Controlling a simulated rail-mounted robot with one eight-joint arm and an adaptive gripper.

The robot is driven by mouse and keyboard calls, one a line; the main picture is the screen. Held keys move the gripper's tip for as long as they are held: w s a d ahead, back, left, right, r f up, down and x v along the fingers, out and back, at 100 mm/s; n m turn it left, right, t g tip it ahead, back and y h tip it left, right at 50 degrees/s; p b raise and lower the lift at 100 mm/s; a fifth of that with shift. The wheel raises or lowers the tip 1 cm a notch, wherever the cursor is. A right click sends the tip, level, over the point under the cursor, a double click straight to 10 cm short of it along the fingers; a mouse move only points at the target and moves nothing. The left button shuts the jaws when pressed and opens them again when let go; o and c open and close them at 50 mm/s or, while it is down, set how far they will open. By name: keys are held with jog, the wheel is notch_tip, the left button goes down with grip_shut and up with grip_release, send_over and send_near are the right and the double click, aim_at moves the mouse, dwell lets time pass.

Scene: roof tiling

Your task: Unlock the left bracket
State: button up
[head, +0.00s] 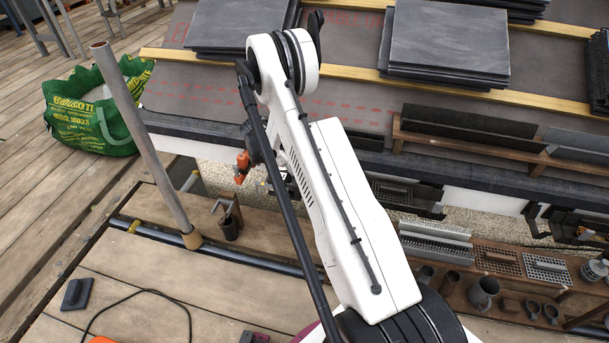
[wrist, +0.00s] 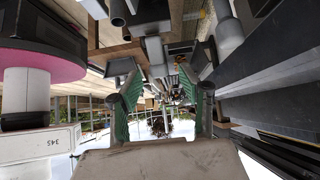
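A black bracket with an orange part (head: 243,166) shows just left of my white arm in the head view, near the roof's front edge. My arm hides part of it, and I cannot tell its lock position. Another dark bracket (head: 562,224) with a small orange part sits under the roof edge at the right. In the wrist view, my gripper (wrist: 157,92) has its two green-padded fingers apart, with nothing held between them. My gripper is hidden behind my arm in the head view, so its distance from the left bracket cannot be told.
Slate stacks (head: 447,42) lie on the roof between wooden battens (head: 345,73). A green bag (head: 92,108) stands on the deck at left. A leaning pole (head: 142,135) rises near the bracket. A shelf of metal parts (head: 520,300) is at the lower right.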

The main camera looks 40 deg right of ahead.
notch_tip(320, 180, up, 9)
dwell(0.4)
jog(key=shift+r, duration=0.1)
